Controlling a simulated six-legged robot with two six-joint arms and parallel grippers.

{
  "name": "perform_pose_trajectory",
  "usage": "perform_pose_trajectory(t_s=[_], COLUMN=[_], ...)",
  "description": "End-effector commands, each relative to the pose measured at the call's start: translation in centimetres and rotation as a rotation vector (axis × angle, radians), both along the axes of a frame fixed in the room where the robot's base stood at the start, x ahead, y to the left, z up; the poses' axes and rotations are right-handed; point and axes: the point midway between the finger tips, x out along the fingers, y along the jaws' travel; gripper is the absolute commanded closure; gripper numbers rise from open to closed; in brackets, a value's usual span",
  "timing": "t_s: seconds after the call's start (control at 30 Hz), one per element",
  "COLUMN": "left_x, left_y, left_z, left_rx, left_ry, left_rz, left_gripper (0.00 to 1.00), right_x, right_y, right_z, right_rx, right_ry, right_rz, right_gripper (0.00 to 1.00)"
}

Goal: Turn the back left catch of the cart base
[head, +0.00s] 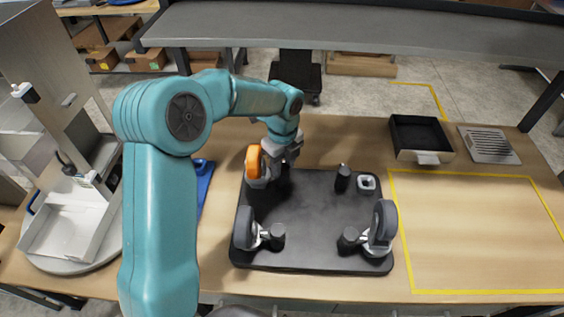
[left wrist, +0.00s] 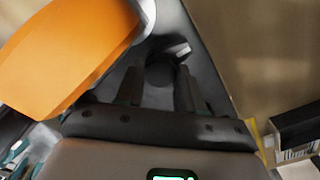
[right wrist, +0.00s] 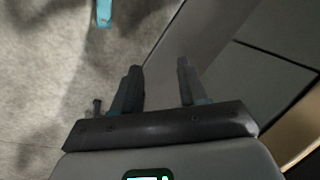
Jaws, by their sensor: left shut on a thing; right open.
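The cart base (head: 310,205) is a dark flat plate on the wooden table. A caster with an orange wheel (head: 254,163) stands at its back left corner; the wheel fills the upper left of the left wrist view (left wrist: 65,50). My left gripper (head: 285,163) is shut on the dark back left catch (left wrist: 160,72), beside the orange wheel. The fingers stand on either side of the catch and hide most of it in the head view. My right gripper (right wrist: 155,80) is open and empty, in the right wrist view only, above a grey floor.
Grey-wheeled casters stand at front left (head: 245,229) and front right (head: 383,222), with dark posts beside them. A black bin (head: 420,137) and yellow-taped free area (head: 475,230) lie right.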

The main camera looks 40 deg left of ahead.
Motion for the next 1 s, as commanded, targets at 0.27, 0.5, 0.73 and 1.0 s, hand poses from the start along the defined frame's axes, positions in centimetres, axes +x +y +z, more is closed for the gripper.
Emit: perform_pose_trajectory(t_s=[0.27, 0.5, 0.73, 1.0], left_x=[-0.2, -0.2, -0.1, 0.1], left_y=[-0.4, -0.3, -0.1, -0.1], left_z=[-0.3, -0.3, 0.0, 4.6], left_rx=[-0.007, -0.005, -0.002, -0.001], left_ry=[0.011, 0.009, 0.005, -0.003], left_rz=[-0.006, -0.004, -0.002, -0.002], left_gripper=[0.93, 0.37, 0.37, 0.37], right_x=[0.0, 0.0, 0.0, 0.0], right_y=[0.0, 0.0, 0.0, 0.0], right_z=[0.0, 0.0, -0.1, -0.8], right_rx=[0.0, 0.0, 0.0, 0.0], right_ry=[0.0, 0.0, 0.0, 0.0], right_rz=[0.0, 0.0, 0.0, 0.0], right_gripper=[0.57, 0.57, 0.57, 0.57])
